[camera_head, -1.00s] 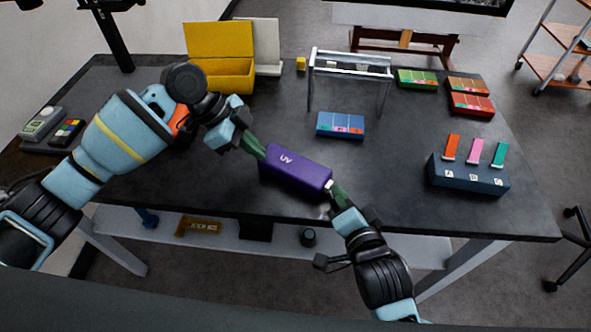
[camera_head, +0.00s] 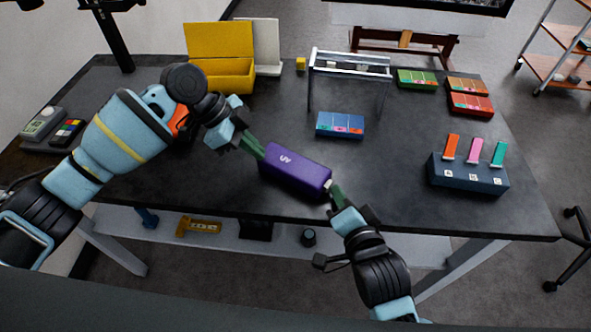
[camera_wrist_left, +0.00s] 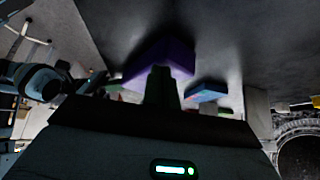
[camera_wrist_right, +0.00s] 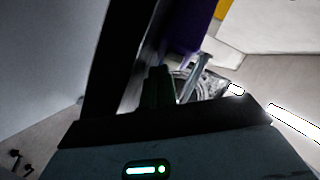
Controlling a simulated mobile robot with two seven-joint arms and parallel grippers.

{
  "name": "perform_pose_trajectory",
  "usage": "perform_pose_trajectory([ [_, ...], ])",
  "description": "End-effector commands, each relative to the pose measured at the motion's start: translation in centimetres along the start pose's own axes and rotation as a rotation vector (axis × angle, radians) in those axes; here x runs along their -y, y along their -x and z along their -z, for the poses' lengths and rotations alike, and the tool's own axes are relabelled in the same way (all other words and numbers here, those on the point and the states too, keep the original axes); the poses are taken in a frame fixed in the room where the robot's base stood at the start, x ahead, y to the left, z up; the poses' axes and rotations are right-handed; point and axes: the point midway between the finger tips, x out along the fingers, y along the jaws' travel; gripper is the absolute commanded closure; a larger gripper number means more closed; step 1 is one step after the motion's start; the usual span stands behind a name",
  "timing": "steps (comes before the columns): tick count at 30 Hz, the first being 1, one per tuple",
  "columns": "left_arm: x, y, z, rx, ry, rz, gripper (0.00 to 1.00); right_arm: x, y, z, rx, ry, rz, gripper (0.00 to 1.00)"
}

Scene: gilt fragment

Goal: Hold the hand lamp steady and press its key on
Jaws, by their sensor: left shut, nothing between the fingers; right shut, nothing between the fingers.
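The hand lamp is a purple box marked UV (camera_head: 296,170), lying slantwise near the front edge of the dark table. A small pale key (camera_head: 328,184) shows at its right end. My left gripper (camera_head: 261,154) is shut, its green fingertips at the lamp's left end. In the left wrist view the lamp (camera_wrist_left: 160,60) is just ahead of these fingertips. My right gripper (camera_head: 335,190) is shut, its fingertips at the lamp's right end by the key. In the right wrist view the lamp (camera_wrist_right: 188,25) is ahead of the fingertips. I cannot tell whether either gripper touches it.
A blue box (camera_head: 341,125) lies behind the lamp, near a clear stand (camera_head: 350,66). A dark block with three coloured tabs (camera_head: 468,175) stands at right. A yellow open box (camera_head: 220,75) is at the back left.

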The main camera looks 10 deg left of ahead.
Motion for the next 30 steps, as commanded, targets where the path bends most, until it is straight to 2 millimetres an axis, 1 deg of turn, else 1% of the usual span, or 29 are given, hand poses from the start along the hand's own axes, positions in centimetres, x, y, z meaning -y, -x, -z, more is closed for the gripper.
perform_pose_trajectory([
  [1,-0.35,-0.65,-0.45,0.007,0.006,-0.015,1.00,1.12,-0.52,-0.62,0.003,-0.036,0.011,1.00],
  [30,-0.17,-0.37,-0.13,0.000,0.001,-0.008,1.00,1.59,-1.06,-1.05,0.006,-0.040,0.012,1.00],
])
